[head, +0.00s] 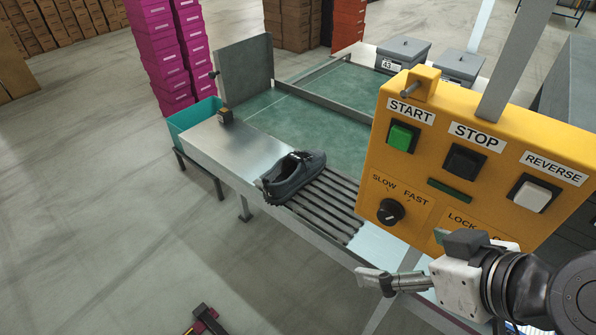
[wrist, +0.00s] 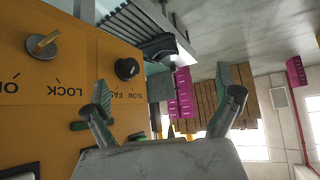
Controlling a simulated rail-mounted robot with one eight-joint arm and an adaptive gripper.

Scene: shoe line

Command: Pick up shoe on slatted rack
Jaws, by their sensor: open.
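A dark grey shoe (head: 292,176) sits on the slatted rack (head: 330,205), near the rack's left end, in the head view. In the wrist view the dark shoe (wrist: 160,45) shows small near the top middle, beside the slats (wrist: 125,20). My gripper (head: 400,262) is at the lower right of the head view, below the yellow control panel and well apart from the shoe. In the wrist view its two fingers (wrist: 168,108) stand wide apart with nothing between them.
The yellow control panel (head: 470,160) stands between my arm and the green conveyor surface (head: 330,100), close to my gripper. A teal bin (head: 185,120) and grey lidded boxes (head: 403,52) are farther off.

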